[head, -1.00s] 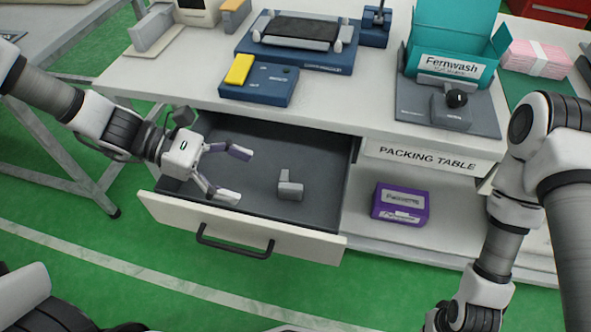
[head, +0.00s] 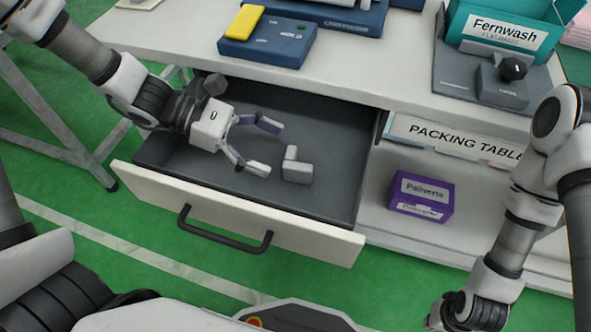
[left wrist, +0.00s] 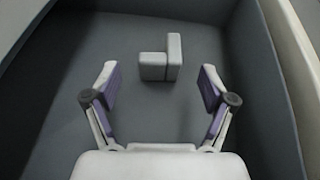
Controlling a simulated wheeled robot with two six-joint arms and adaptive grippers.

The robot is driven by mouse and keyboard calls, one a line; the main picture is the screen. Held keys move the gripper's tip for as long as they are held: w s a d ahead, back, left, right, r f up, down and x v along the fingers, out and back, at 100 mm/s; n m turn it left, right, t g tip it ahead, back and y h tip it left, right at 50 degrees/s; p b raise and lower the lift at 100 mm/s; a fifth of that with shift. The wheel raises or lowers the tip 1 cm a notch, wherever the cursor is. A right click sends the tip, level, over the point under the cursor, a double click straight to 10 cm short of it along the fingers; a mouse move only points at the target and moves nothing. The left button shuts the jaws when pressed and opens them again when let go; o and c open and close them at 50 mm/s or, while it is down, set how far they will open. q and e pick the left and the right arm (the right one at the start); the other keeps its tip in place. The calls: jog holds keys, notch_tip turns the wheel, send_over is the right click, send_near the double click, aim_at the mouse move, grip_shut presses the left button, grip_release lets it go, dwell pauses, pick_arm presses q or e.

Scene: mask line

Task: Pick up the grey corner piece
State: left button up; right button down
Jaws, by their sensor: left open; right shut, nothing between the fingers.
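The grey corner piece (head: 297,168) is a small L-shaped block lying on the floor of the open drawer (head: 330,205). It also shows in the left wrist view (left wrist: 160,62), ahead of the fingers and centred between them. My left gripper (head: 268,148) is inside the drawer space, just left of the piece in the head view, open and empty, its fingertips pointing at the piece. In the left wrist view the open fingers (left wrist: 159,82) are apart from the piece. My right gripper (head: 445,318) is at the lower right edge of the head view, partly cut off, away from the drawer.
The drawer walls and its white front with a dark handle (head: 222,232) surround the piece. The packing table (head: 370,70) overhangs the drawer's back. A purple box (head: 422,197) stands on the shelf to the right. A blue device with a yellow block (head: 245,21) sits on the tabletop.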

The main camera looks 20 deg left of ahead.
aim_at(291, 157)
pick_arm(q)
jog(key=b+x, duration=0.1)
jog(key=x, duration=0.1)
jog(key=b+x, duration=0.1)
jog(key=x, duration=0.2)
jog(key=shift+a+f, duration=0.2)
jog(key=shift+f, duration=0.2)
jog(key=shift+d, duration=0.2)
jog(key=shift+a+r, duration=0.1)
jog(key=shift+r, duration=0.05)
jog(key=c, duration=0.9)
jog(key=shift+c, duration=0.2)
